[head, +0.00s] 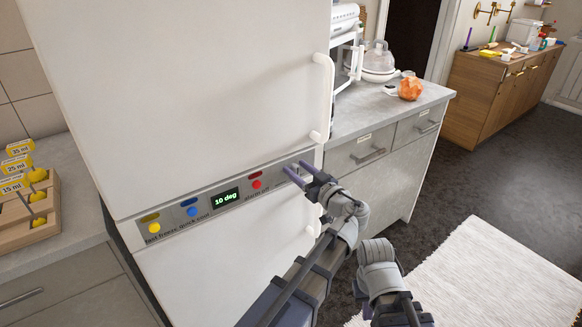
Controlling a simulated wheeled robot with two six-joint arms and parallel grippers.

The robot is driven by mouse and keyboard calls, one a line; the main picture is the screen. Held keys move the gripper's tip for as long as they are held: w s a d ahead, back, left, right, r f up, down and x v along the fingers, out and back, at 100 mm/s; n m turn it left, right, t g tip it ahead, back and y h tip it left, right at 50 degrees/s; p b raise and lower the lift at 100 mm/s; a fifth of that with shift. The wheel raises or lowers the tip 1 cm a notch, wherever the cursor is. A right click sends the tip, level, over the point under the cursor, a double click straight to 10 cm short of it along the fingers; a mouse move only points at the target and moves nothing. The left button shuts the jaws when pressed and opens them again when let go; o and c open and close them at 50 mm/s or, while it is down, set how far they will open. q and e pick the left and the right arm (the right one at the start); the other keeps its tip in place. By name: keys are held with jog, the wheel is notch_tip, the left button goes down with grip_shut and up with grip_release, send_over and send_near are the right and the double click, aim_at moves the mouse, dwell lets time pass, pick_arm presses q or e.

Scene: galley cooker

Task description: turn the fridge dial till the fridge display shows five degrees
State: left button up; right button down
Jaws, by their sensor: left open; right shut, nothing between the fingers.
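The white fridge (190,90) stands at the left with a grey control panel (245,188) across its middle. The fridge display (226,198) on the panel reads "10 deg" in green. My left gripper (297,171) is open at the right end of the panel, close to its face. The fridge dial cannot be made out; it may be hidden behind this gripper. I cannot tell whether the fingers touch anything. My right arm shows at the bottom, but its gripper is not visible.
The panel also has a yellow button (154,228), a blue button (192,211) and a red button (256,184). A white door handle (323,95) stands out above my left gripper. A grey counter (400,105) lies right of the fridge. A pale rug (490,280) covers the floor.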

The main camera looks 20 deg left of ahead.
pick_arm(q)
jog(key=shift+d, duration=0.1)
grip_shut()
dwell(0.3)
